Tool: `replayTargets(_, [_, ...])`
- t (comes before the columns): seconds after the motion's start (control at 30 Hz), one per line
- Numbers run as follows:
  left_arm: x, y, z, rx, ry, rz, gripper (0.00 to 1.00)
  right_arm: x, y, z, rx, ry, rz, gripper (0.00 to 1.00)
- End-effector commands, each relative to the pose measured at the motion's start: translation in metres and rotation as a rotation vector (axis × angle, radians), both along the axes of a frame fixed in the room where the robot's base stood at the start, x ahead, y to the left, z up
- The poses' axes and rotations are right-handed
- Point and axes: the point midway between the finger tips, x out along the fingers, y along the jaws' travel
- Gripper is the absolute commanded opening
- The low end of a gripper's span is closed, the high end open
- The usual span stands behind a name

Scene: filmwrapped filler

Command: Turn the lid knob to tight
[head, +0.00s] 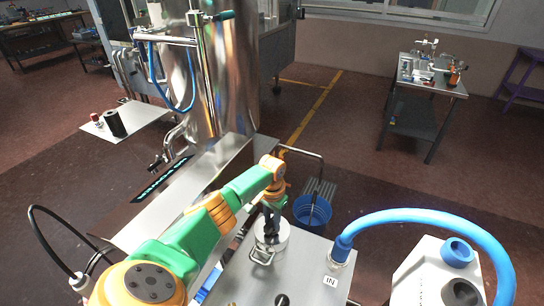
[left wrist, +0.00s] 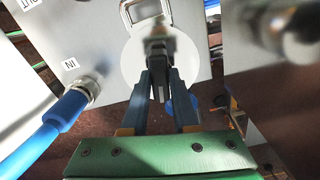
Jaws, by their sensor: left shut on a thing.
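The round silver lid (head: 281,233) sits on top of the steel box (head: 300,275) in the head view, with a wire handle at its front edge. The lid also shows in the left wrist view (left wrist: 133,65). My left gripper (head: 271,229) reaches down over the lid from the left. In the left wrist view my left gripper (left wrist: 158,88) has its fingers closed around the dark lid knob (left wrist: 158,48) at the lid's middle. The fingers hide much of the knob, and no tight mark can be made out. My right gripper is not in view.
A thick blue hose (head: 430,216) joins the box top beside a label reading IN. A blue bucket (head: 312,212) stands behind the box. A tall steel tank (head: 215,90) rises at the back left. A small table (head: 425,85) stands far right, with open floor between.

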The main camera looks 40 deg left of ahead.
Motion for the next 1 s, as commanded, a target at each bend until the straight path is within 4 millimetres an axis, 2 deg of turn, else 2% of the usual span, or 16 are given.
replayTargets(0.5, [0.0000, -0.0003, -0.0002, 0.000, 0.000, -0.425, 0.00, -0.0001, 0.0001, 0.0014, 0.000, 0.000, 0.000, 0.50])
replayTargets(1.0, [0.0000, -0.0003, -0.0002, 0.000, 0.000, -0.593, 0.00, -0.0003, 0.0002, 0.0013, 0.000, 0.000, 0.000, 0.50])
